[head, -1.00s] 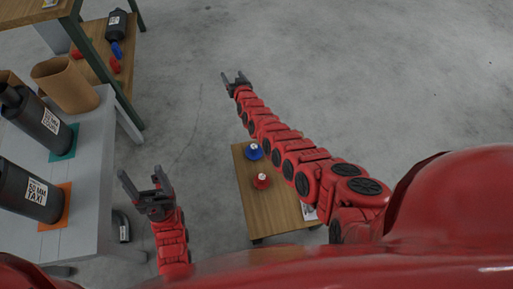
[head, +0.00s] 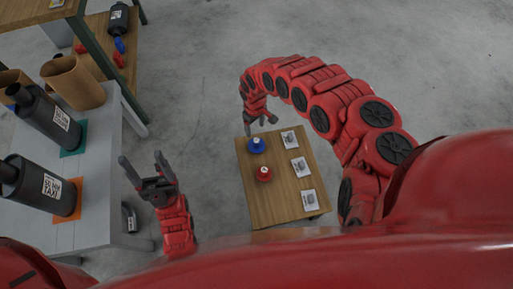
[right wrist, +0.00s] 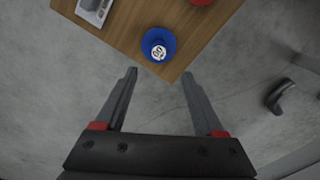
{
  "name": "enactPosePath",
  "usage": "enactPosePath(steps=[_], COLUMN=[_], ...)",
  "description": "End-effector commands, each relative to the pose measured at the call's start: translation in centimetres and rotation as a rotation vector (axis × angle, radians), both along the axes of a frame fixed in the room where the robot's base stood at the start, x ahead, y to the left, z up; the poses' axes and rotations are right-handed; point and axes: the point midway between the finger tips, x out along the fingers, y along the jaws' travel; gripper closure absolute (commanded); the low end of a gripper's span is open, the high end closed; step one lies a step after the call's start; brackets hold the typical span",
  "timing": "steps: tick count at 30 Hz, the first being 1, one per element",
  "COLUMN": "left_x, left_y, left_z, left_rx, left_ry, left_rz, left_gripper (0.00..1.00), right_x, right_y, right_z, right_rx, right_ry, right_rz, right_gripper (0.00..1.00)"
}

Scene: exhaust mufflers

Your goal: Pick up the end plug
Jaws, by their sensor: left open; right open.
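A blue end plug (head: 256,145) with a white label on top stands near the far left corner of a small wooden table (head: 274,200). A red end plug (head: 264,174) stands nearer on the same table. In the right wrist view the blue plug (right wrist: 159,44) lies ahead of the fingertips, and the red one (right wrist: 200,2) is cut off at the top edge. My right gripper (head: 260,122) points down just beyond the table's far edge, apart from the blue plug; it is open and empty (right wrist: 157,75). My left gripper (head: 141,164) is open and empty by the grey bench.
Several picture cards (head: 299,166) lie along the table's right side. At left, a grey bench (head: 105,150) holds black mufflers (head: 44,116) on coloured mats and cardboard tubes (head: 74,82). A shelf stands behind it. A dark part (head: 129,217) lies beside the bench.

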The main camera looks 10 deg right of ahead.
Motion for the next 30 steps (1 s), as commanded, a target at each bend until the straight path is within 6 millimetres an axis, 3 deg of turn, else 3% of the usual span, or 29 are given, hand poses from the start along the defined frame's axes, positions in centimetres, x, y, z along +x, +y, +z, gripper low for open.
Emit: enactPosePath(steps=[1,6,14,24,30], left_x=[0.0,0.0,0.0,0.0,0.0], left_y=[0.0,0.0,0.0,0.0,0.0], left_z=[-1.0,-2.1,-2.6,-5.0,-4.9], left_rx=[0.000,0.000,0.000,0.000,0.000], left_ry=[0.000,0.000,0.000,0.000,0.000], left_rz=[0.000,0.000,0.000,0.000,0.000], left_gripper=[0.30,0.30,0.30,0.30,0.30], right_x=[-0.2,-0.1,-0.1,-0.6,-0.5], right_y=[0.2,0.2,0.0,-0.4,-0.6], right_z=[-1.9,-4.8,-6.3,-11.0,-11.0], right_rx=[0.003,0.003,0.001,0.004,0.001], right_ry=[0.002,0.001,-0.001,-0.002,-0.003], right_rz=[0.000,0.000,0.000,0.001,0.000], right_gripper=[0.29,0.29,0.29,0.29,0.29])
